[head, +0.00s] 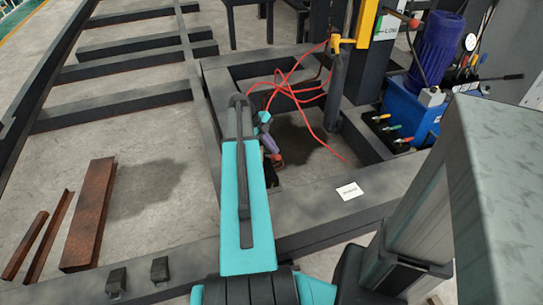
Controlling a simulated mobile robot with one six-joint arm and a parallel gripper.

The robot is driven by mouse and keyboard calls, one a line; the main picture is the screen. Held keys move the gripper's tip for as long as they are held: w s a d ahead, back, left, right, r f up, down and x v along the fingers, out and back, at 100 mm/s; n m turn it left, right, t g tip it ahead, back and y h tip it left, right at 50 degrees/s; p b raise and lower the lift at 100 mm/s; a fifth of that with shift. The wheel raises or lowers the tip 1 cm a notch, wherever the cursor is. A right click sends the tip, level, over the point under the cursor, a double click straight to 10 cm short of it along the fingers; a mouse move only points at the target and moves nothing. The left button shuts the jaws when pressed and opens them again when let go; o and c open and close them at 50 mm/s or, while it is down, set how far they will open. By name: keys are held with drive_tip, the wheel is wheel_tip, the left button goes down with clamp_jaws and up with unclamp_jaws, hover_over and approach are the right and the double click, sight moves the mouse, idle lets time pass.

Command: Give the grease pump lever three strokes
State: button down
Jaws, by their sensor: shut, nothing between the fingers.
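No part is plainly marked as the grease pump. A long thin black lever (500,77) sticks out to the right beside the blue power unit (405,108) at the right. A short handle with a dark red knob (414,23) stands by the yellow post. I cannot tell which of them, if either, is the pump lever. My gripper (276,159) is at the end of my teal arm, near the middle, small and partly hidden by the arm. It appears shut and empty, well to the left of both handles and apart from them.
Red hoses (290,90) lie tangled across the dark steel frame (330,205) beyond my gripper. A white card (349,191) lies on the frame. The yellow post (367,22) and purple motor (436,45) stand at back right. Rusty bars (88,215) lie on the floor left.

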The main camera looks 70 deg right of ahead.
drive_tip(key=shift+s+a+f+b, duration=0.3)
drive_tip(key=shift+a+f+b, duration=0.1)
drive_tip(key=shift+f, duration=0.1)
drive_tip(key=shift+s+a+f+b, duration=0.3)
drive_tip(key=shift+f+b, duration=0.15)
drive_tip(key=shift+f, duration=0.1)
drive_tip(key=shift+a+f, duration=0.1)
idle(0.4)
drive_tip(key=shift+s+a+f+b, duration=0.25)
drive_tip(key=shift+f+b, duration=0.15)
drive_tip(key=shift+b, duration=0.05)
drive_tip(key=shift+f, duration=0.1)
drive_tip(key=shift+s+a+f+b, duration=0.25)
drive_tip(key=shift+a+f+b, duration=0.05)
drive_tip(key=shift+f+b, duration=0.2)
idle(0.5)
